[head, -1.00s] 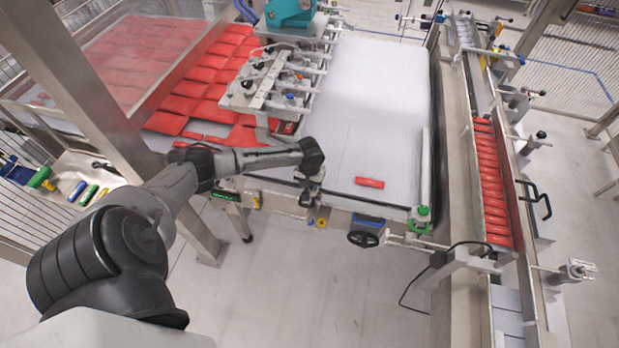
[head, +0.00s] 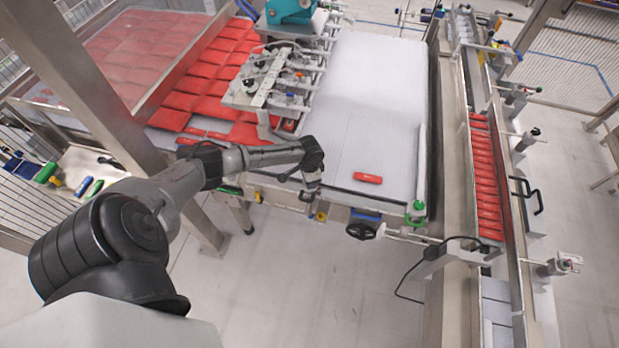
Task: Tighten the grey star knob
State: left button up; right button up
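My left gripper (head: 308,194) hangs from my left arm, pointing down at the front edge of the conveyor table. It is too small and dark to tell whether its fingers are open or shut. I cannot clearly make out a grey star knob; small fittings crowd the area around and below the gripper. A yellow knob (head: 320,216) sits just below and right of the gripper, under the table edge. A black handwheel (head: 362,231) is further right on the same front side. My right gripper is not in view.
A red packet (head: 367,178) lies on the white conveyor belt (head: 380,110), right of the gripper. A picker frame with several knobs (head: 265,85) stands behind the arm. A green-based post (head: 416,211) marks the belt's front right corner. The floor (head: 300,285) in front is clear.

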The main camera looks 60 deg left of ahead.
pick_arm(q)
jog(key=m, duration=0.5)
jog(key=shift+m, duration=0.7)
jog(key=o, duration=0.9)
jog(key=shift+r, duration=0.1)
notch_tip(320, 180, up, 14)
jog(key=shift+f+b, duration=0.15)
jog(key=shift+b, duration=0.3)
dwell(0.4)
